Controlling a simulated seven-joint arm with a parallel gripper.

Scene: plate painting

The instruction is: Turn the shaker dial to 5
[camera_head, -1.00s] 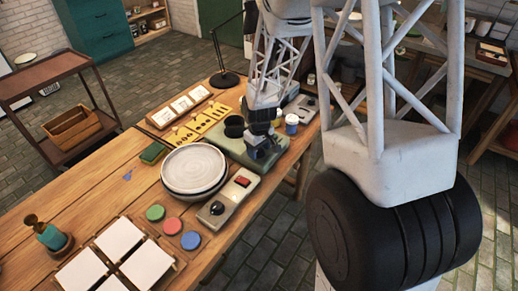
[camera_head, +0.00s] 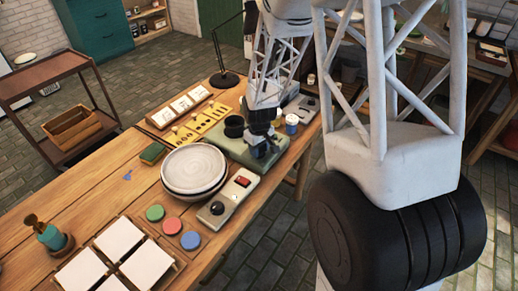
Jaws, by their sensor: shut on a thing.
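The shaker (camera_head: 231,146) is a low grey-green box with a black round holder (camera_head: 234,126) on top, on the far right part of the wooden table. My gripper (camera_head: 263,154) is down at the shaker's right front end, its jaws shut. The dial is hidden by my gripper, which appears closed around it. The dial's numbers and pointer cannot be read from here.
A stack of pale plates (camera_head: 194,167) stands close left of the shaker. A control box (camera_head: 228,199) with a red switch and black knob lies in front. A white-and-blue cup (camera_head: 291,121) stands just right of my gripper.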

